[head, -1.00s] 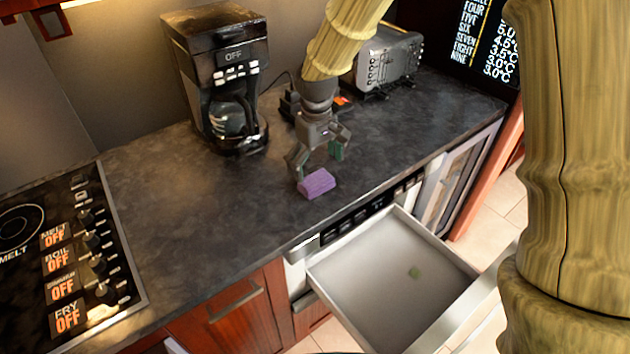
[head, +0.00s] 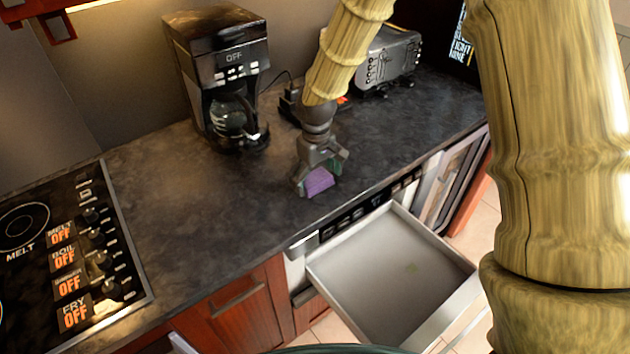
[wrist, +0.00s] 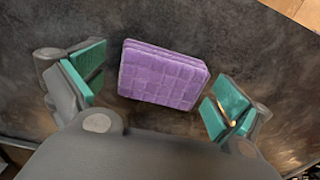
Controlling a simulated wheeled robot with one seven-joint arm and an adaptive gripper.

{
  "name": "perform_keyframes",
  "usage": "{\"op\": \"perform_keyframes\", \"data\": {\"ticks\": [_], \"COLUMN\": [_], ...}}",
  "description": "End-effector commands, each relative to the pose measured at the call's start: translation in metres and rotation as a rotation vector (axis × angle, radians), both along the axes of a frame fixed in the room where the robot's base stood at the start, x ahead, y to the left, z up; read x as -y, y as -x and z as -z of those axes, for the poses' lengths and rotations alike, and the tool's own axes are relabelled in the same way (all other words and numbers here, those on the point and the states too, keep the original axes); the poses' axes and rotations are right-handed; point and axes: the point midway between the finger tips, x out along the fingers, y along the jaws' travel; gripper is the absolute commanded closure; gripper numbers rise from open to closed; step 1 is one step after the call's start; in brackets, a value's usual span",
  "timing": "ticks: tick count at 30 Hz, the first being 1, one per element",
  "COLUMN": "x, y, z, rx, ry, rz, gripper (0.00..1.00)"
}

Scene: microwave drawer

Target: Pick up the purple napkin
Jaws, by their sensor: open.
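The purple napkin (head: 318,181) is a small folded block on the dark countertop, near its front edge above the open drawer. My gripper (head: 319,178) is right over it, pointing down, and partly hides it in the head view. In the wrist view the napkin (wrist: 163,75) shows quilted squares and lies between the two green-padded fingers (wrist: 158,92). The fingers are open, with a gap on each side of the napkin.
An open empty-looking metal drawer (head: 392,275) juts out below the counter. A coffee maker (head: 218,80) and a toaster (head: 390,60) stand behind. A stove (head: 70,260) is at left. The counter (head: 205,200) left of the napkin is clear.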

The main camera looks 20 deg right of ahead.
Motion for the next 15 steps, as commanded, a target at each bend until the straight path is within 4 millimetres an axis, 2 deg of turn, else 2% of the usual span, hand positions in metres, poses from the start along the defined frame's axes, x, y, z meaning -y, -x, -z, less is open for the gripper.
{"op": "perform_keyframes", "data": {"ticks": [1,7,15], "x": [0.0000,0.0000,-0.0001], "y": [0.0000,0.0000,0.0000], "z": [-0.0001,-0.0002,-0.0002], "rx": [0.000,0.000,0.000], "ry": [0.000,0.000,0.000], "rz": [0.000,0.000,0.000], "gripper": [0.04,0.40,0.44]}}
